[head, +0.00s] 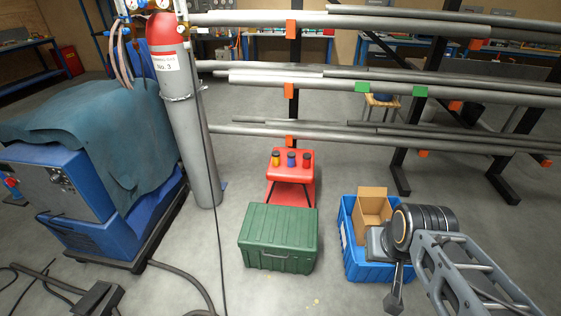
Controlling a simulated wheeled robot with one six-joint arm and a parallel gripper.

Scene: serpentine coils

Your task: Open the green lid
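A green ribbed chest (262,262) stands on the floor at the bottom centre. Its green lid (279,226) lies flat on top and looks closed. A handle shows on the front face. My arm comes in from the lower right, to the right of the chest and apart from it. My gripper (395,293) seems to be the dark part hanging low in front of the blue crate. Its fingers cannot be made out clearly, and nothing is seen held in it.
A red stool (290,172) with several small canisters stands right behind the chest. A blue crate (352,262) holding an open cardboard box (373,204) is to its right. A gas cylinder (197,140) and a hanging cable are left. Floor before the chest is mostly clear.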

